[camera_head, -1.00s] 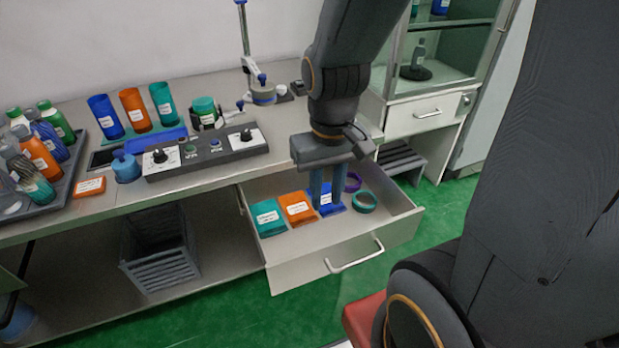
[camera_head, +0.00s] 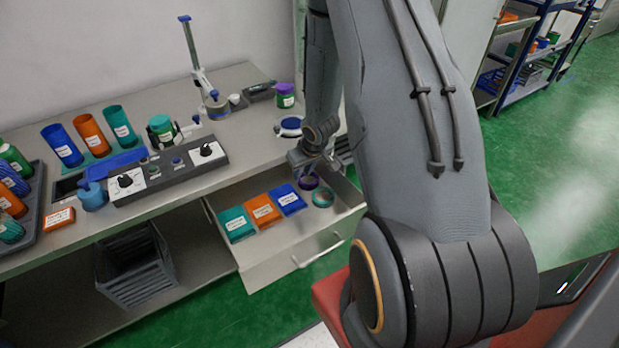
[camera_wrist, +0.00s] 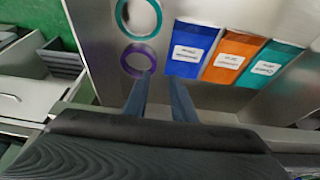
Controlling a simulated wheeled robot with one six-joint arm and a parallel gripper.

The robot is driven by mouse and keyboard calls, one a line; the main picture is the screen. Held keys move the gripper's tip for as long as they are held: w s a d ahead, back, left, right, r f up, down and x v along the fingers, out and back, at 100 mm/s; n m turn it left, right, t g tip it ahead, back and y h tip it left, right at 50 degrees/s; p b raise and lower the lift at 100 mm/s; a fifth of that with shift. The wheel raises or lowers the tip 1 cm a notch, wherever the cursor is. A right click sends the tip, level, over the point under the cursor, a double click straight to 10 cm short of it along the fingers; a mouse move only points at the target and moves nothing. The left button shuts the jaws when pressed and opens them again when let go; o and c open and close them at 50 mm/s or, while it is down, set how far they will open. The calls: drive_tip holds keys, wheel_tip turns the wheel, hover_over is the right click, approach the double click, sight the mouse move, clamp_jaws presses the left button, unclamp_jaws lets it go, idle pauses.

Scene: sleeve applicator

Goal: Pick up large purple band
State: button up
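The purple band (camera_head: 308,181) is a ring lying in the open drawer, at its back right. In the wrist view the purple band (camera_wrist: 138,60) lies just beyond the tip of one finger, close to it. My gripper (camera_head: 310,170) is over that corner of the drawer and partly hidden by my arm. In the wrist view my gripper (camera_wrist: 163,80) shows two blue fingers apart with nothing between them. A teal band (camera_head: 323,197) lies beside the purple one, nearer the drawer front; the teal band also shows in the wrist view (camera_wrist: 138,16).
Teal (camera_head: 236,224), orange (camera_head: 262,210) and blue (camera_head: 288,199) labelled packets lie in a row left of the bands. The drawer wall (camera_head: 345,190) is close on the right. A control box (camera_head: 170,170) and coloured cylinders (camera_head: 90,136) stand on the bench above.

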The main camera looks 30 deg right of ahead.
drive_tip(key=shift+x, duration=1.4)
drive_tip(key=shift+d+p+x, duration=0.25)
drive_tip(key=shift+p+x, duration=0.35)
drive_tip(key=shift+x, duration=0.8)
drive_tip(key=shift+d+p+x, duration=0.2)
drive_tip(key=shift+p+x, duration=0.35)
drive_tip(key=shift+x, duration=0.9)
drive_tip(key=shift+w+r, duration=0.1)
drive_tip(key=shift+w, duration=0.1)
clamp_jaws()
